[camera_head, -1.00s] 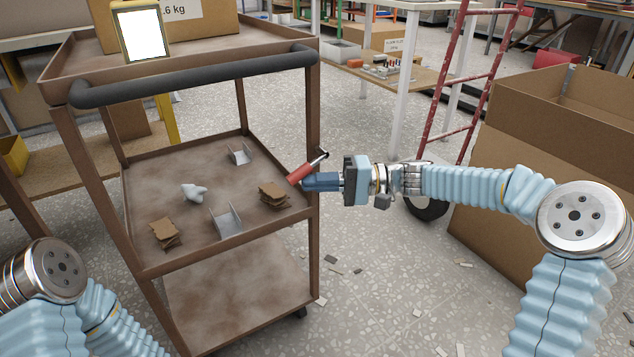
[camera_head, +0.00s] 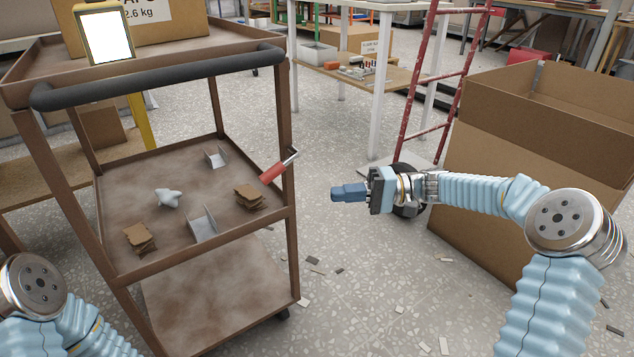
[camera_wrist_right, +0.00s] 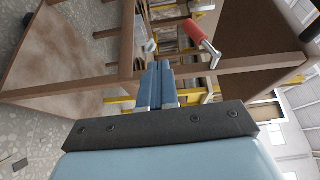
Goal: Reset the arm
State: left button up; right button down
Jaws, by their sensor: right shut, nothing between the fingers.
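My right gripper (camera_head: 338,193) is shut and empty, in clear air to the right of the brown cart (camera_head: 200,277). Its blue fingers also show together in the right wrist view (camera_wrist_right: 158,72). A red-handled tool (camera_head: 274,172) rests at the cart's right edge on the middle shelf, apart from the fingers; it also shows in the right wrist view (camera_wrist_right: 194,32). My left arm shows only at the lower left of the head view, and its gripper is out of frame.
A large cardboard box (camera_head: 500,185) stands right, behind my right arm. A red ladder (camera_head: 430,80) stands behind. Small scraps litter the open floor.

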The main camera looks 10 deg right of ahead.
jog(key=s+a+f+m+g+h, duration=0.1)
jog(key=s+a+f+h, duration=0.15)
jog(key=f, duration=0.55)
jog(key=s+a+f+m+h, duration=0.1)
jog(key=s+a+f+h, duration=0.15)
jog(key=f, duration=0.65)
jog(key=s+a+f+m+g+h, duration=0.1)
jog(key=a+f+h, duration=0.15)
jog(key=f, duration=0.55)
jog(key=s+a+f+n+h, duration=0.15)
jog(key=s+f+h, duration=0.45)
jog(key=s+f, duration=1.05)
pick_arm(q)
notch_tip(320, 180, up, 13)
jog(key=p, duration=1.3)
jog(key=shift+s+d, duration=0.25)
jog(key=shift+d, duration=0.05)
pick_arm(e)
notch_tip(320, 180, up, 13)
jog(key=s, duration=0.1)
jog(key=shift+s+n+t, duration=0.25)
jog(key=shift+n+t, duration=0.05)
jog(key=shift+n, duration=0.15)
pick_arm(q)
jog(key=shift+f, duration=0.15)
pick_arm(e)
jog(key=shift+a, duration=0.1)
pick_arm(q)
jog(key=shift+c, duration=0.3)
